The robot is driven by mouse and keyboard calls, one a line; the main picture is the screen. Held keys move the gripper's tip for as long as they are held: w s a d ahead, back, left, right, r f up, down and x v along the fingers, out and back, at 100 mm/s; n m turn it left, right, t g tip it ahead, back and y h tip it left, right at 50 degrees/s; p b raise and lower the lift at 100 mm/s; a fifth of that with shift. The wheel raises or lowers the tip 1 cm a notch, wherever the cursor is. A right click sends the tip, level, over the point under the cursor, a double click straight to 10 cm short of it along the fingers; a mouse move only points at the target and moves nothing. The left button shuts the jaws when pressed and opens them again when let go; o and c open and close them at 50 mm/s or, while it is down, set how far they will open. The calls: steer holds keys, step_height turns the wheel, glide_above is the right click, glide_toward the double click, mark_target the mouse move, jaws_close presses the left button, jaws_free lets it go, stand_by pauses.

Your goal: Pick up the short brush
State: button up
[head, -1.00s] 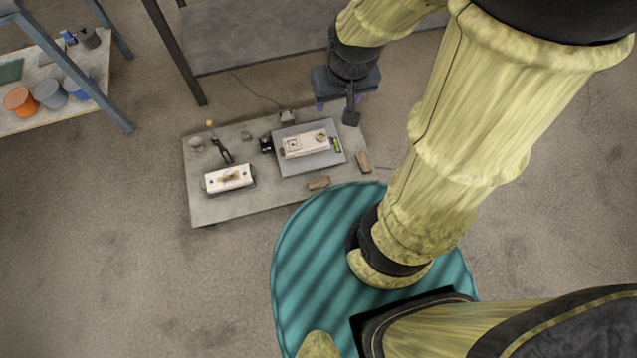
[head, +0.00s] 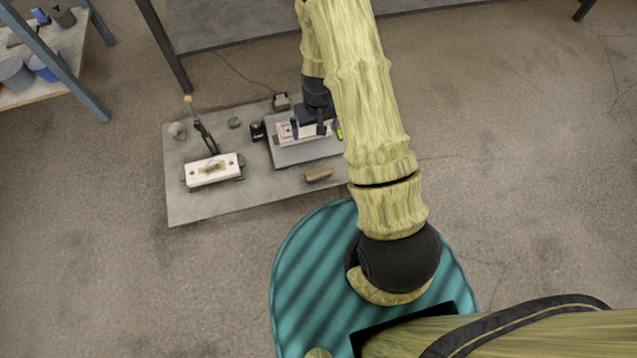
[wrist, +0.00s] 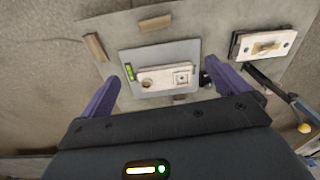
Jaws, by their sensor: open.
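No thing is clearly recognisable as the short brush. A small brown block (head: 318,174), perhaps wooden, lies near the front edge of the low board; it also shows in the wrist view (wrist: 155,23). A similar brown piece (wrist: 96,47) lies at the upper left in the wrist view; my arm hides it in the head view. My gripper (wrist: 167,73) is open and empty, its two purple fingers spread. It hovers over the board's right part, above the grey plate (wrist: 190,52) with a pale device (wrist: 165,76). The gripper is apart from both brown pieces.
The board (head: 190,208) also bears a white box (head: 228,168), a dark lever with a yellow knob (head: 188,99), a small black object (head: 257,131) and a grey lump (head: 177,130). A grey table (head: 230,35) stands behind. A shelf with pots (head: 15,72) is at left.

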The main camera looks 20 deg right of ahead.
steer(key=b, duration=0.3)
glide_above(318, 173)
step_height(318, 173, down, 12)
steer(key=shift+f+g, duration=0.15)
steer(key=shift+g, duration=0.15)
step_height(318, 173, down, 12)
steer(key=b, duration=0.7)
steer(key=shift+f, duration=0.1)
step_height(318, 173, down, 5)
steer(key=b, duration=0.4)
steer(key=shift+f, duration=0.15)
